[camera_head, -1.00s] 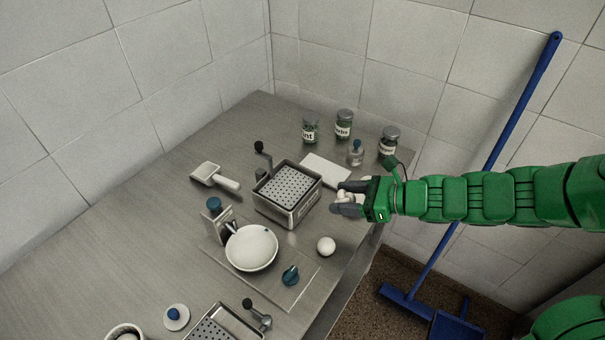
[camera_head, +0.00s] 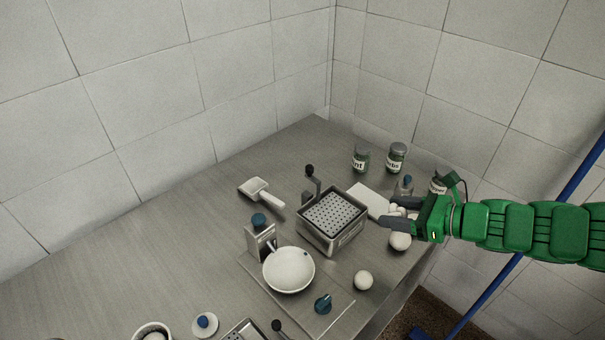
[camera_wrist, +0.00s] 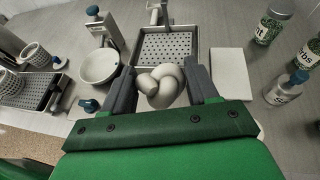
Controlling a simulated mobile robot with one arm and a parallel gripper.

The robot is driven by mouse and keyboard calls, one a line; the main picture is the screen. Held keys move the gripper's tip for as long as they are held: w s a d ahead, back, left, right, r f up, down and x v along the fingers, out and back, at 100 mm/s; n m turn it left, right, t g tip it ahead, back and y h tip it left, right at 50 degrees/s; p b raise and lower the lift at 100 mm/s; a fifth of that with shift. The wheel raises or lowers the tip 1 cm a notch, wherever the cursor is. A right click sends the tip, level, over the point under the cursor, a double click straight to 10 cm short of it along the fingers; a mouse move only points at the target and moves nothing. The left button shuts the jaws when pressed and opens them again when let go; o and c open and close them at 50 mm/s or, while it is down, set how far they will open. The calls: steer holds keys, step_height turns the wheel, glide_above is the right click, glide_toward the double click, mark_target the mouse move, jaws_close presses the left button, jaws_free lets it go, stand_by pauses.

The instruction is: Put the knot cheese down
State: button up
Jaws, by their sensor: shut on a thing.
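The knot cheese (camera_wrist: 160,88) is a pale, rounded knot between the two grey fingers in the wrist view. My gripper (camera_head: 396,215) is shut on it, to the right of the perforated basket (camera_head: 352,238) and close to the white board (camera_head: 368,200). In the head view the fingers hide most of the cheese, and its height above the table is hard to tell. In the wrist view the perforated basket (camera_wrist: 166,45) lies beyond the cheese, and the white board (camera_wrist: 233,72) is to the right.
Jars (camera_head: 396,158) and a small bottle (camera_head: 404,187) stand behind. The table's left part is clear.

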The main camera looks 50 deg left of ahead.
steer(key=w+a+f, duration=0.2)
steer(key=w+a, duration=0.3)
steer(key=w, duration=0.3)
steer(key=n+g, duration=0.2)
glide_above(303, 173)
steer(key=f, duration=0.2)
steer(key=shift+h, duration=0.4)
steer(key=shift+a+f, duration=0.1)
steer(key=shift+f, duration=5.1)
steer(key=shift+f, duration=0.15)
steer(key=o, duration=1)
steer(key=shift+o, duration=0.2)
